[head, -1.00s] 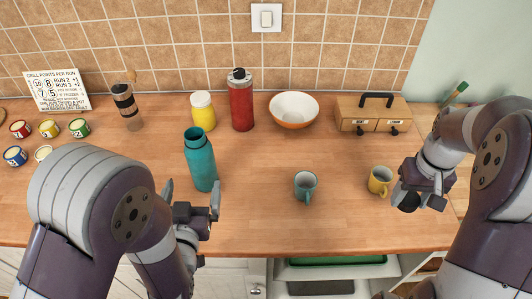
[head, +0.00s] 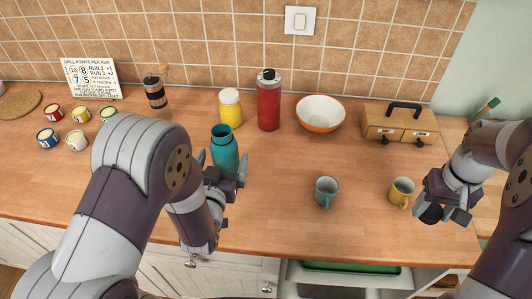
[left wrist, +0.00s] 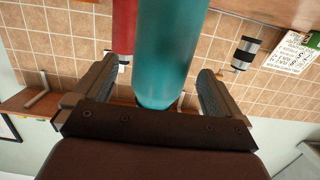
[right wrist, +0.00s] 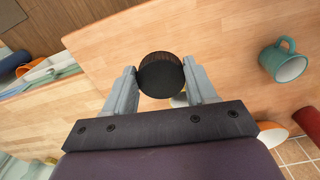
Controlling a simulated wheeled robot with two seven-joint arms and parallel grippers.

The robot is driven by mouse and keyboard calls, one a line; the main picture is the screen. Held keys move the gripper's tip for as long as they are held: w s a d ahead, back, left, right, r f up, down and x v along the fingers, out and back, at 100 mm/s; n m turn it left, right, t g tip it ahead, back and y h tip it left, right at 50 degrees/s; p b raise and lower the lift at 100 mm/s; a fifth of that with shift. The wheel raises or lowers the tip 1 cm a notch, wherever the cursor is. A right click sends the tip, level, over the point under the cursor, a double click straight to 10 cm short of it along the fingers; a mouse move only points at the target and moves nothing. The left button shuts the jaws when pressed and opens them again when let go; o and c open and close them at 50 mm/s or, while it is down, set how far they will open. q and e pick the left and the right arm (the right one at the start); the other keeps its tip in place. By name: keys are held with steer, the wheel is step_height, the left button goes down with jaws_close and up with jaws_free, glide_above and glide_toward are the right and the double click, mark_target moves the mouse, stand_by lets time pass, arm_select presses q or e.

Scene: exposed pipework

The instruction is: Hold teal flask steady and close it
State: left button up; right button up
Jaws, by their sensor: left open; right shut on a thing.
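The teal flask (head: 225,146) stands upright on the counter, its top open and uncapped. My left gripper (head: 223,171) is at the flask with its fingers open. In the left wrist view the flask (left wrist: 168,50) stands between the two spread fingers, with gaps on both sides. My right gripper (head: 438,206) is at the right, beside the yellow mug and away from the flask. It is shut on a round black cap (right wrist: 162,75), which also shows in the head view (head: 430,214).
A teal mug (head: 326,191) and a yellow mug (head: 401,192) stand between my grippers. Behind are a yellow-bodied jar (head: 231,109), a red flask (head: 269,103), a bowl (head: 320,116) and a wooden box (head: 399,126). Several small paint pots (head: 76,141) stand at the left.

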mark_target(221, 147)
arm_select(q)
steer(key=w, duration=0.3)
steer(key=shift+w+f, duration=0.3)
steer(key=shift+w, duration=0.1)
steer(key=shift+s, duration=0.1)
steer(key=shift+r, duration=0.1)
steer(key=c, duration=1.6)
steer(key=shift+r, duration=0.7)
step_height(221, 147, up, 3)
steer(key=shift+f, duration=0.1)
steer(key=shift+s+d+r, duration=0.45)
steer(key=shift+d+r, duration=0.65)
steer(key=shift+d, duration=0.8)
steer(key=shift+s+d+r, duration=0.45)
steer(key=shift+d+r, duration=0.7)
steer(key=shift+d, duration=0.7)
steer(key=shift+s+d+r, duration=0.45)
steer(key=shift+d+r, duration=0.65)
steer(key=shift+d, duration=0.8)
